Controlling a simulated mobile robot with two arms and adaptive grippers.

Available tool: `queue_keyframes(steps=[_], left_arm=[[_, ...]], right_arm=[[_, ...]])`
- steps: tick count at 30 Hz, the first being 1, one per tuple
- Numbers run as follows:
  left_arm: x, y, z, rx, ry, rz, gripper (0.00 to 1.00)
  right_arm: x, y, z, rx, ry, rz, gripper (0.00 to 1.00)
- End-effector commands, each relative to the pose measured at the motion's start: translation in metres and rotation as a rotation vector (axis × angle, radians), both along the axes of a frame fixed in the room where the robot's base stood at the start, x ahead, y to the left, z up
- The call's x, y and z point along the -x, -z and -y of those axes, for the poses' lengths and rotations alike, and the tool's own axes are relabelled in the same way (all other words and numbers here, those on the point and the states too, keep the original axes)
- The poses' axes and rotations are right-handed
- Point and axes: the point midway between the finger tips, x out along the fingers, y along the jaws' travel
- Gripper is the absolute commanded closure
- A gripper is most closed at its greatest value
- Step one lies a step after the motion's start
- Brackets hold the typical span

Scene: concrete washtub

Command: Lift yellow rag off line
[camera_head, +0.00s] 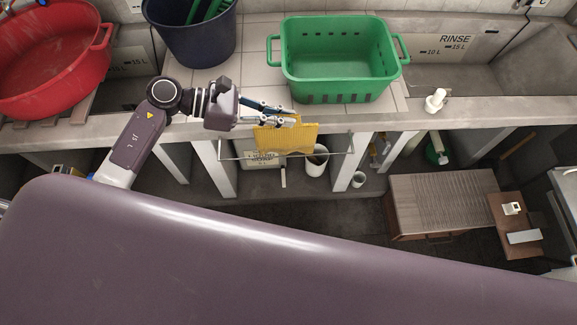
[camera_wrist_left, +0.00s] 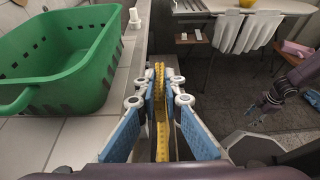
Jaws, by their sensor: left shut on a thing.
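The yellow rag (camera_head: 296,138) hangs in front of the counter's front edge in the head view. My left gripper (camera_head: 290,119) is shut on its upper part. In the left wrist view the rag (camera_wrist_left: 161,105) shows edge-on, a narrow ribbed strip between the blue finger pads of my left gripper (camera_wrist_left: 160,100). The thin line (camera_head: 335,153) runs below the counter edge, close to the rag's lower edge. I cannot tell whether they touch.
A green basket (camera_head: 340,62) stands on the counter behind the rag, with a dark blue bucket (camera_head: 195,35) and a red tub (camera_head: 50,60) to the left. A white bottle (camera_head: 435,100) stands right of the basket. A wooden cabinet (camera_head: 440,200) stands lower right.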

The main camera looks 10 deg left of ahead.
Motion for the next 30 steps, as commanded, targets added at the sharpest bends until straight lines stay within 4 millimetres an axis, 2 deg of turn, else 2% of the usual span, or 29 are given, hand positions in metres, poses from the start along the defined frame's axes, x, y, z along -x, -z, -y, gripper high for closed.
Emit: queue_keyframes(steps=[1, 15, 25, 30], left_arm=[[-0.004, 0.003, -0.001, -0.001, 0.0, 0.002, 1.0], [-0.036, 0.003, -0.01, -0.001, 0.0, 0.002, 1.0], [-0.048, 0.001, -0.014, -0.001, -0.002, 0.005, 1.0], [-0.059, 0.002, -0.017, -0.002, -0.003, 0.007, 1.0]], right_arm=[[0.0, 0.007, 0.0, 0.0, 0.0, 0.0, 0.59], [0.0, 0.036, -0.001, -0.001, 0.001, 0.0, 0.59], [0.0, 0.044, -0.001, -0.001, 0.001, 0.0, 0.59], [0.0, 0.057, -0.001, -0.001, 0.001, 0.0, 0.59]])
